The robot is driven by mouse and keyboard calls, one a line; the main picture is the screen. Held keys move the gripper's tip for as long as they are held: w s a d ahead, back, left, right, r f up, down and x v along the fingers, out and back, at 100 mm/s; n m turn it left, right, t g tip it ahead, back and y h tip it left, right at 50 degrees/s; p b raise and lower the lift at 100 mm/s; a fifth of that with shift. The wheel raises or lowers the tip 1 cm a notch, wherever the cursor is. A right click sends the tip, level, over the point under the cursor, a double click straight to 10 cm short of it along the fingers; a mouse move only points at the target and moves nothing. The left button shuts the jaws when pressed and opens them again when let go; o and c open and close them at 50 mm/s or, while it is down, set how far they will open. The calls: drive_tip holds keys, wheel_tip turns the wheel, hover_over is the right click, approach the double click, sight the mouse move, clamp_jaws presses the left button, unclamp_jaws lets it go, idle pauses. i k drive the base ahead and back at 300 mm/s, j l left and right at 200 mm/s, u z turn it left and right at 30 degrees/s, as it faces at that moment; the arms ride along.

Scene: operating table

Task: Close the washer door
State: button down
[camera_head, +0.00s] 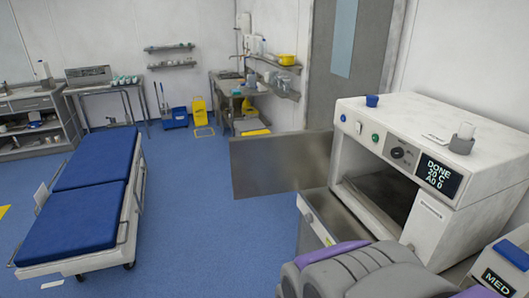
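The washer (455,125) is a white box-shaped machine at the right, with a dark display reading DONE. Its grey metal door (280,164) stands wide open, reaching out to the left from the left side of the front. The dark chamber opening (385,197) is exposed. My gripper is not recognisable; a grey and purple rounded shape at the bottom shows no fingertips and hides part of the washer's lower front.
A blue-padded bed (85,210) stands at the left. The blue floor (215,235) between bed and door is clear. A box marked MED (500,281) is at the lower right.

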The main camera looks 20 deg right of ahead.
sight(273, 163)
drive_tip(key=i+j, duration=0.15)
drive_tip(key=i, duration=0.4)
drive_tip(key=i+j, duration=0.2)
drive_tip(key=i, duration=0.35)
drive_tip(key=i+j, duration=0.15)
drive_tip(key=i, duration=0.4)
drive_tip(key=i+j, duration=0.15)
drive_tip(key=i, duration=0.3)
drive_tip(key=i+j+z, duration=0.1)
drive_tip(key=i, duration=0.3)
drive_tip(key=i+j, duration=0.25)
drive_tip(key=i, duration=0.2)
drive_tip(key=i+j+z, duration=0.1)
drive_tip(key=i, duration=0.3)
drive_tip(key=i+j+z, duration=0.15)
drive_tip(key=z, duration=3.1)
drive_tip(key=k+j+u, duration=0.1)
drive_tip(key=k+u, duration=0.25)
drive_tip(key=u, duration=0.15)
drive_tip(key=k+j+u, duration=0.25)
drive_tip(key=u, duration=0.25)
drive_tip(key=k+j, duration=0.05)
drive_tip(key=k, duration=0.05)
